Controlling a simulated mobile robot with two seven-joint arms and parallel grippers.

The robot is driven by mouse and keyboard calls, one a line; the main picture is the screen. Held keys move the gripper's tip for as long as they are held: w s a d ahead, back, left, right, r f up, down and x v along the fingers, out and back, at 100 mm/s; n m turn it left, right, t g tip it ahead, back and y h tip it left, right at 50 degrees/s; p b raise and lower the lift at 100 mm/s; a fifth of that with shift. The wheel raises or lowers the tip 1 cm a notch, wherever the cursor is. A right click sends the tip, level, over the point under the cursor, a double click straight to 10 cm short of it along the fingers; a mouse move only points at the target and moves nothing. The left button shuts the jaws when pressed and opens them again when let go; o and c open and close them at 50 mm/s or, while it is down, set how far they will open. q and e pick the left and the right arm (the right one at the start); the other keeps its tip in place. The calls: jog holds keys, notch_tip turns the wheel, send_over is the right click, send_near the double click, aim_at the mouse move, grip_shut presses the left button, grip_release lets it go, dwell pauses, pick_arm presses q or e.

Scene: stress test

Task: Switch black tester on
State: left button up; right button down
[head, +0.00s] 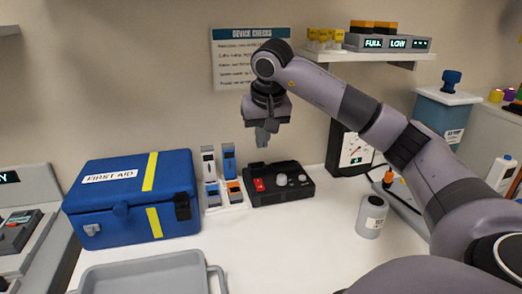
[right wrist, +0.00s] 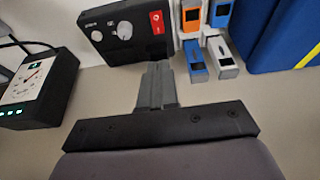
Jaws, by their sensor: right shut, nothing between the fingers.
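The black tester (head: 278,184) is a flat black box on the white table, with a red switch (head: 259,185) at its left end and two pale knobs. In the right wrist view the tester (right wrist: 112,47) is at the top, its red switch (right wrist: 157,22) near its right edge. My right gripper (head: 263,139) is shut and empty, pointing down above and behind the tester, apart from it. Its closed fingers also show in the right wrist view (right wrist: 157,82). I cannot tell the switch's position. My left gripper is not in view.
A blue first aid box (head: 135,200) stands left of the tester, with several small devices (head: 211,165) in a white holder between them. A black gauge (head: 350,150) and a grey-white canister (head: 371,216) are right. A grey tray (head: 150,262) lies in front.

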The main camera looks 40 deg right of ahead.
aim_at(260, 185)
jog(key=x, duration=1.2)
jog(key=shift+s+a+f, duration=0.2)
jog(key=shift+s+f, duration=0.05)
jog(key=shift+f, duration=0.15)
jog(key=shift+w+f, duration=0.1)
jog(key=shift+f, duration=0.25)
jog(key=shift+s+a+f+p, duration=0.1)
jog(key=shift+s+a+p, duration=0.2)
jog(key=shift+s, duration=0.2)
jog(key=shift+s+a, duration=0.15)
jog(key=shift+s, duration=0.2)
